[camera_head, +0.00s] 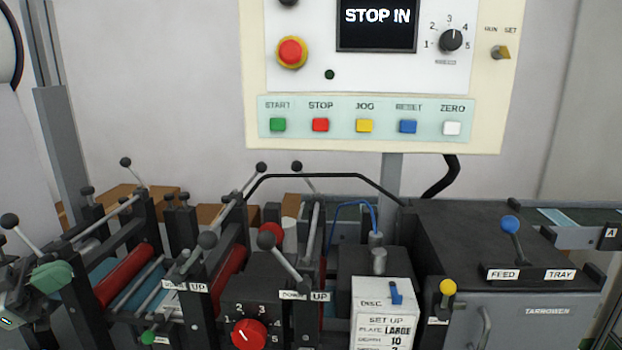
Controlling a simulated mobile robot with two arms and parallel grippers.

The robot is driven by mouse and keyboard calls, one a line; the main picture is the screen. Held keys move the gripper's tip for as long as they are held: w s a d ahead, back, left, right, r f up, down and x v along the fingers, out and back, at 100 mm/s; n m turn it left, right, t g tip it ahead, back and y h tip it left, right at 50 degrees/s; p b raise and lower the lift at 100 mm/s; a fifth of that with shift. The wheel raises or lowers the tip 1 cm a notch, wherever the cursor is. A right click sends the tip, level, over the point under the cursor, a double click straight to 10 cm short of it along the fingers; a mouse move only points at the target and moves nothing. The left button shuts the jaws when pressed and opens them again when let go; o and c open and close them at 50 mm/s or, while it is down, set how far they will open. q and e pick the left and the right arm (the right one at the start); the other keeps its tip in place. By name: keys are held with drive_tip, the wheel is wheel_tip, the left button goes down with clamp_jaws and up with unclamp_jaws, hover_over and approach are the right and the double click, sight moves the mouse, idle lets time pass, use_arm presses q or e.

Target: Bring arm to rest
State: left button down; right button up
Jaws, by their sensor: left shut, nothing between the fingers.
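My left gripper (52,277) reaches in at the lower left edge, with only its front part in the frame. Its greenish fingertips are together and I see nothing held in them. It is in front of the left end of the mask line (250,281), close to a black-knobbed lever (10,221); I cannot tell whether they touch. My right gripper is not in view.
The line has red rollers (127,274) and upright levers. A control panel (480,110) reading STOP IN hangs above. A white setup card (384,315) is in front.

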use_arm(q)
drive_tip(key=w+d+f+n+t+y, duration=0.3)
drive_tip(key=d+f+n+t+y, duration=0.6)
drive_tip(key=f, duration=0.4)
drive_tip(key=s+d+f+n+g+y, duration=0.1)
drive_tip(key=s+d+f+g+y, duration=0.1)
drive_tip(key=s+f+y, duration=0.1)
drive_tip(key=s+d+f+n+g+y, duration=0.2)
drive_tip(key=s+d+f+y, duration=0.1)
drive_tip(key=s+f, duration=0.2)
drive_tip(key=s+d+f+n+g+y, duration=0.2)
drive_tip(key=s+d+f+y, duration=0.1)
drive_tip(key=s+f, duration=0.2)
wheel_tip(320, 180, down, 2)
drive_tip(key=shift+d+f+g, duration=0.1)
drive_tip(key=shift+d+g, duration=0.05)
drive_tip(key=shift+g, duration=0.25)
drive_tip(key=s+d+f+g, duration=0.25)
drive_tip(key=s+g, duration=0.55)
drive_tip(key=s, duration=0.8)
wheel_tip(320, 180, down, 24)
drive_tip(key=g, duration=0.1)
drive_tip(key=s+a+f+g+y, duration=0.1)
drive_tip(key=s+a+f, duration=0.1)
drive_tip(key=s+f, duration=1.5)
drive_tip(key=shift+f+m, duration=0.3)
drive_tip(key=shift+f, duration=0.3)
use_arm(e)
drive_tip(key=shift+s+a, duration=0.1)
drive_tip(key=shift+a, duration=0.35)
